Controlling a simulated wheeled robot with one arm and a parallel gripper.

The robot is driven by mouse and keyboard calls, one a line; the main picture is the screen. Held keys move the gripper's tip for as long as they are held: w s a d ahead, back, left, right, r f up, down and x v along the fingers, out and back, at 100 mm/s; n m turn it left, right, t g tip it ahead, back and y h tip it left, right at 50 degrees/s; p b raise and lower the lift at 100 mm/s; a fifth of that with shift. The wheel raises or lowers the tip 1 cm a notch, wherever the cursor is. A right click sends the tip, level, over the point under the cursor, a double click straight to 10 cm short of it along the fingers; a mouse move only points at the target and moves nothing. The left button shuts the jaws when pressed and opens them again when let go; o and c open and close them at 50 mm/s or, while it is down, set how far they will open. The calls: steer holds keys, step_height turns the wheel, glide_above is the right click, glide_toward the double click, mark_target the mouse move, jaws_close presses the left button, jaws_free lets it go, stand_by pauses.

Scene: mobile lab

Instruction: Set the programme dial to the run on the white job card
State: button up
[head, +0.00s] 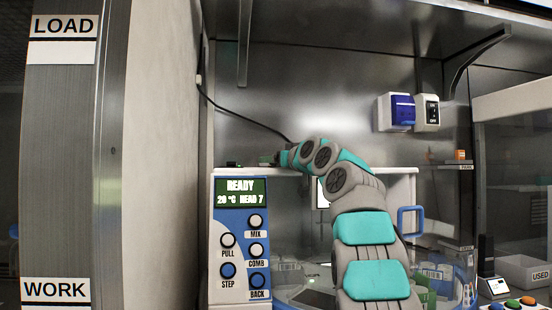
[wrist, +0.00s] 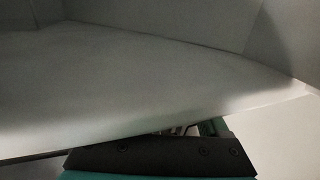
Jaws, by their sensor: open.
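My arm reaches up and back to the left over a white machine in the head view. Its far end is small there and the fingers cannot be made out. In the wrist view the dark edge of my gripper (wrist: 160,155) shows at the bottom, close to a plain pale surface (wrist: 110,85). My gripper is open and I see nothing held. The machine's blue and white control panel (head: 218,262) reads "READY, 20 °C, HEAD 7". It has buttons marked MIX, PULL, COMB, STEP and BACK. I cannot make out a programme dial or a readable job card in either view.
A grey pillar (head: 60,170) with LOAD and WORK labels stands at the left. A blue handle (head: 410,208) is on the machine's right. A blue and white box (head: 396,112) and a switch (head: 427,112) are on the back wall. A USED bin (head: 522,268) stands at right.

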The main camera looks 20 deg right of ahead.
steer(key=shift+c, duration=0.3)
jaws_close()
stand_by(0.3)
steer(key=shift+m+h, duration=0.3)
steer(key=shift+h, duration=0.5)
steer(key=m+h, duration=0.3)
steer(key=h, duration=0.1)
steer(key=shift+r+h, duration=0.1)
steer(key=shift+h, duration=0.2)
steer(key=shift+m+g+h, duration=0.4)
steer(key=shift+m+h, duration=0.4)
steer(key=shift+h, duration=0.3)
steer(key=shift+m+g+h, duration=0.6)
steer(key=shift+m+h, duration=0.3)
steer(key=shift+h, duration=0.2)
